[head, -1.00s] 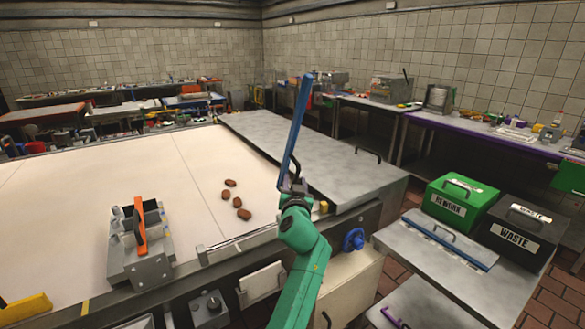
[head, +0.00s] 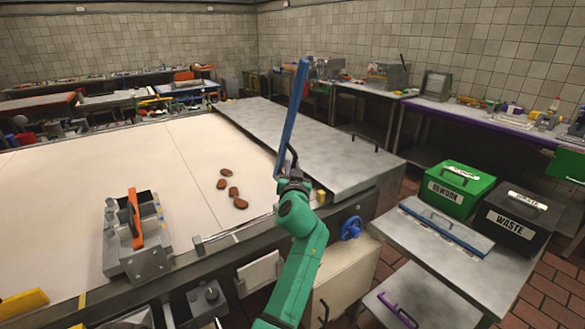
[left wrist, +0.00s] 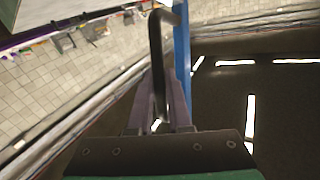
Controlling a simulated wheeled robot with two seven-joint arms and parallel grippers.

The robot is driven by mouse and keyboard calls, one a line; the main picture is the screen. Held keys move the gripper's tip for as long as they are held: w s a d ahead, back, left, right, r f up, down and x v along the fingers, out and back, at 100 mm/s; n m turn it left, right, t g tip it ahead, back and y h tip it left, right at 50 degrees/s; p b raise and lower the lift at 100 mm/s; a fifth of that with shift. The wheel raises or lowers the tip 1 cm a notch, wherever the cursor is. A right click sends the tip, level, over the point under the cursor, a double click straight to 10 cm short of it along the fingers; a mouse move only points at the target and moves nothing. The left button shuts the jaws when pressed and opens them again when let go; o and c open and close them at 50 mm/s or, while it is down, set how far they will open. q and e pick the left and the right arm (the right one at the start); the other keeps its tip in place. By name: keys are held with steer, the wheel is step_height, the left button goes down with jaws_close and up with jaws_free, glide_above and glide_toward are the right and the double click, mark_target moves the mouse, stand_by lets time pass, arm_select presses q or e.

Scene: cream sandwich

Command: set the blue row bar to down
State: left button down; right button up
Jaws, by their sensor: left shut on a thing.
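A long blue bar (head: 291,120) stands steeply in the head view, its top leaning a little to the right. Its lower end is by my left gripper (head: 291,180), above the front right part of the big pale table. In the left wrist view the gripper fingers (left wrist: 158,112) are shut on the black handle (left wrist: 156,60), and the blue bar (left wrist: 182,45) runs beside it. My right gripper is not in view.
Several brown pieces (head: 233,190) lie on the pale table (head: 120,160). A grey metal holder with an orange handle (head: 134,218) stands at its front left. A grey cover plate (head: 310,150) lies behind the bar. Green REWORK (head: 459,188) and black WASTE (head: 518,215) boxes stand right.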

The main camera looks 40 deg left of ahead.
arm_select(q)
steer(key=shift+f, duration=0.15)
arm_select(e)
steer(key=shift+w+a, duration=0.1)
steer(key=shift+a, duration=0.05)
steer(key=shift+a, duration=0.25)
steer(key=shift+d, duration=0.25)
arm_select(q)
steer(key=shift+w+a, duration=0.1)
stand_by(0.3)
